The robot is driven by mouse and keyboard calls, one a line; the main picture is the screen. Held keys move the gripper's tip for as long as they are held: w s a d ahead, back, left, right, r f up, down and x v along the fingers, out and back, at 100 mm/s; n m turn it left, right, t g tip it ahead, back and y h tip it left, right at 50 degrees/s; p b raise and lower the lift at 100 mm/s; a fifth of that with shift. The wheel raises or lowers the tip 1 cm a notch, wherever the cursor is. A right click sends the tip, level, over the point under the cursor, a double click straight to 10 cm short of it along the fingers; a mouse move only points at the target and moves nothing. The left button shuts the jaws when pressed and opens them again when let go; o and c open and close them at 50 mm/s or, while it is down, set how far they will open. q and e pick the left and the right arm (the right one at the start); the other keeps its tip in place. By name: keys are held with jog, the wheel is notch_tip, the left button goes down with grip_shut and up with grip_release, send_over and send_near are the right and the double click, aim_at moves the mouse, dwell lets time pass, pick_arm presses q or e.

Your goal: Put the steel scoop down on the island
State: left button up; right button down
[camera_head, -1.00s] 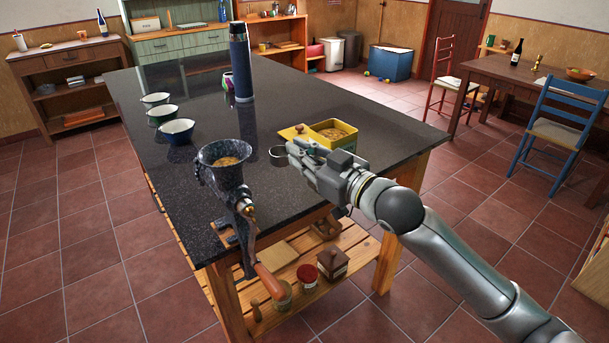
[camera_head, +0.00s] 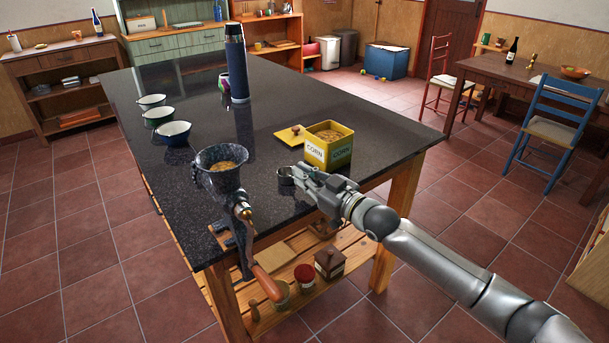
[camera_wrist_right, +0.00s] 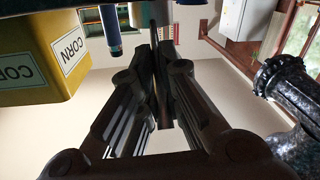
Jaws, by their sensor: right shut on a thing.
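The steel scoop (camera_head: 285,176) is a small grey metal cup, just left of my right gripper (camera_head: 300,178) in the head view. The right gripper is shut on the scoop's handle. It is low over the front part of the dark stone island (camera_head: 225,270), between the grinder and the corn tin. I cannot tell whether the scoop touches the island top. In the right wrist view the fingers (camera_wrist_right: 160,65) are closed together, with part of the scoop (camera_wrist_right: 150,12) beyond them at the top. My left gripper is not in view.
A yellow corn tin (camera_head: 329,148) with its lid (camera_head: 292,136) beside it stands behind the gripper. A grinder (camera_head: 222,178) is clamped at the front edge. Several enamel cups (camera_head: 174,133) and a blue flask (camera_head: 237,68) stand further back. The middle of the island is clear.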

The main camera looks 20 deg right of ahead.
jog(key=shift+f, duration=0.15)
jog(key=c, duration=1.6)
grip_release()
jog(key=shift+r, duration=0.3)
jog(key=shift+b+v, duration=0.65)
jog(key=shift+v, duration=5.35)
jog(key=shift+f, duration=0.1)
